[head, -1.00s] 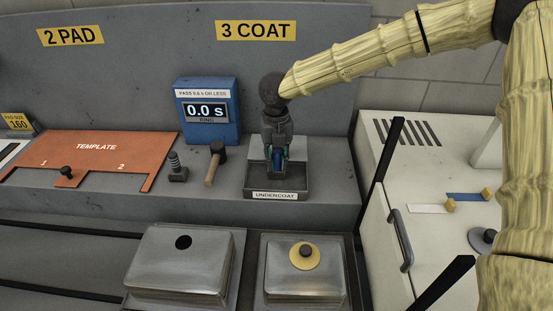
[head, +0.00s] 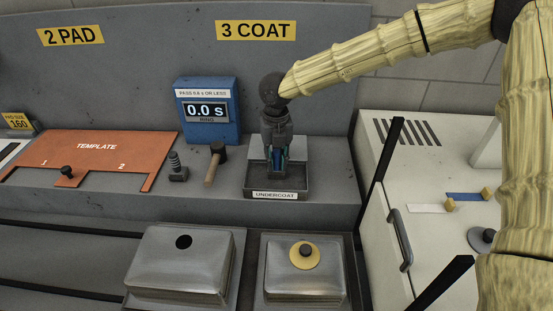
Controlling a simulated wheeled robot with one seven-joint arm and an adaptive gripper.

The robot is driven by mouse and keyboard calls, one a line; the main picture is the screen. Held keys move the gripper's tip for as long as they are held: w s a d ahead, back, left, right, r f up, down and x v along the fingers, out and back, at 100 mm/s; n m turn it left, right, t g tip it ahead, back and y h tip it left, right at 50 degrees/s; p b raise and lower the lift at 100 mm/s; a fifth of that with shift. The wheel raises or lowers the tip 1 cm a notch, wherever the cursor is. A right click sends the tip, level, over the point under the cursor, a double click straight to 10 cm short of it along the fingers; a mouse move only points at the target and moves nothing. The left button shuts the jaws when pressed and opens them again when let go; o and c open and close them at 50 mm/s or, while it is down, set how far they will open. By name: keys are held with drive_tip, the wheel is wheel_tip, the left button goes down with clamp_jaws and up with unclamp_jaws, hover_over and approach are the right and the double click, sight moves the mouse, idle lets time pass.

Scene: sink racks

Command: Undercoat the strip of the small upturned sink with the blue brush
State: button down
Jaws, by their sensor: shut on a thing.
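My gripper (head: 277,155) points down over the undercoat tray (head: 250,183) on the ledge under the 3 COAT sign. It is shut on the blue brush (head: 277,157), of which only a narrow blue part shows between the fingers. The brush's lower end is hidden, so I cannot tell whether it touches the tray floor. The small upturned sink (head: 280,275) lies at the lower right of the bench, with a yellow disc and dark knob on its top. I cannot make out a coated strip on it.
A larger upturned sink (head: 182,265) lies to the left of the small one. A mallet (head: 215,165), a dark bolt-like piece (head: 177,167), a blue timer box (head: 208,110) and an orange template (head: 95,152) stand left of the tray. A white cabinet (head: 440,250) is at right.

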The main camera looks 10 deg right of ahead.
drive_tip(key=shift+r+p, duration=3.1)
drive_tip(key=shift+r, duration=0.4)
drive_tip(key=shift+f, duration=0.1)
